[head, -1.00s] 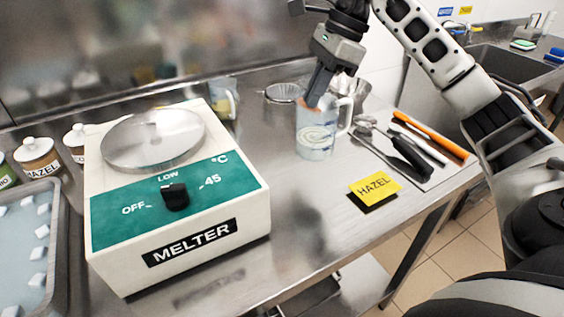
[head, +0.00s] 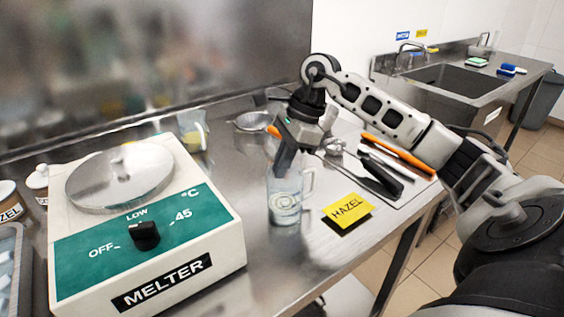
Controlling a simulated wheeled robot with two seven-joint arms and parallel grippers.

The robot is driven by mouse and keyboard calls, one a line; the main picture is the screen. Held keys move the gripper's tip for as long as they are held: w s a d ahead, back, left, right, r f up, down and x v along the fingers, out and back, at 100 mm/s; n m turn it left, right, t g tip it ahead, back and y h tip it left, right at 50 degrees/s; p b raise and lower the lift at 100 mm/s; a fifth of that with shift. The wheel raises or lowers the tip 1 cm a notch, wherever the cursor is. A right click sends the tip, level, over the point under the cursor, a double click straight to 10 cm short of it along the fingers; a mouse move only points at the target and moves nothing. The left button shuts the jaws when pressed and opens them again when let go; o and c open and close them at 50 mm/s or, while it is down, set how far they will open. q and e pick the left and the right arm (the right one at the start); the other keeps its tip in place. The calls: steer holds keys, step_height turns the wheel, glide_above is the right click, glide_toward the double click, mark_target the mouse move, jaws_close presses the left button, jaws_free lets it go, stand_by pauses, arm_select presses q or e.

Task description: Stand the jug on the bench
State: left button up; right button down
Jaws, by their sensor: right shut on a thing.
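The gripper hides part of the jug's rim. I cannot tell whether the jug's base touches the bench or is slightly above it. My left gripper is not in view.
The white melter (head: 140,235) stands at left, with another clear jug (head: 193,131) behind it. Tools lie on a mat (head: 408,193) farther right. Bare bench lies in front of the jug.

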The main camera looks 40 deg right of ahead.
steer(key=c, duration=1.6)
jaws_free()
steer(key=v, duration=1.2)
